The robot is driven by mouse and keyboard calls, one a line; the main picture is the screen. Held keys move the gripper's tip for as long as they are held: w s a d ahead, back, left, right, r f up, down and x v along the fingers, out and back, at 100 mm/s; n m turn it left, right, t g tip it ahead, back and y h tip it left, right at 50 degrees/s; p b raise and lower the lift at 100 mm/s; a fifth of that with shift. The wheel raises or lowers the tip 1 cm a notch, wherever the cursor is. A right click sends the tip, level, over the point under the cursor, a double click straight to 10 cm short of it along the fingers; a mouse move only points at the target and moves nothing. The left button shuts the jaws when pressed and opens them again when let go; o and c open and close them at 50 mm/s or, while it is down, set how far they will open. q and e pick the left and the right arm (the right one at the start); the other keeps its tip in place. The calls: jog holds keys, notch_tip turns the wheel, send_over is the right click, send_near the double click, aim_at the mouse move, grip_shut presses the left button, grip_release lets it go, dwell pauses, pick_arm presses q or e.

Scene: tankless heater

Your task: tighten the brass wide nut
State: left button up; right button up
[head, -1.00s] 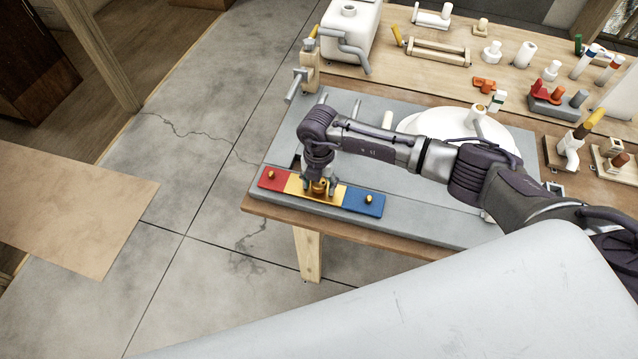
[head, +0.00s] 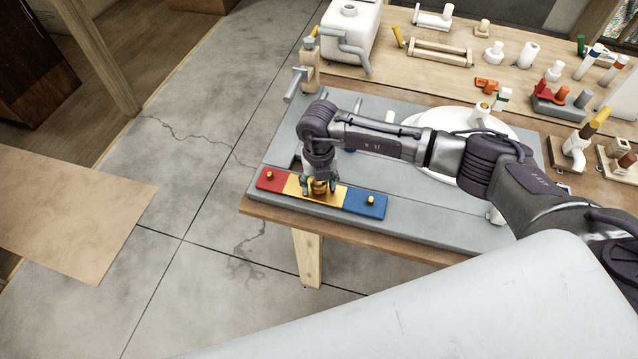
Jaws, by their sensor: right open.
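The brass wide nut (head: 318,187) sits on the yellow middle section of a red, yellow and blue strip (head: 365,203) near the front edge of the grey board. My right gripper (head: 320,187) points down right over the nut, with its fingers open on either side of it. The fingers and wrist hide part of the nut, and I cannot tell whether they touch it. My left gripper is not in view.
The grey board (head: 430,215) lies on a wooden bench. A round white part (head: 420,122) stands behind my right arm. A vise-like clamp (head: 307,68) is at the left edge. Several fittings, a red holder (head: 550,95) and a white tank (head: 350,28) stand farther back.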

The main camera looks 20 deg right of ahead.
grip_shut()
jog(key=m+p, duration=0.2)
jog(key=m, duration=0.3)
jog(key=shift+s+r, duration=0.1)
jog(key=m+p, duration=0.1)
jog(key=m, duration=0.1)
jog(key=shift+m, duration=0.4)
jog(key=shift+f+m, duration=0.2)
jog(key=shift+m, duration=0.3)
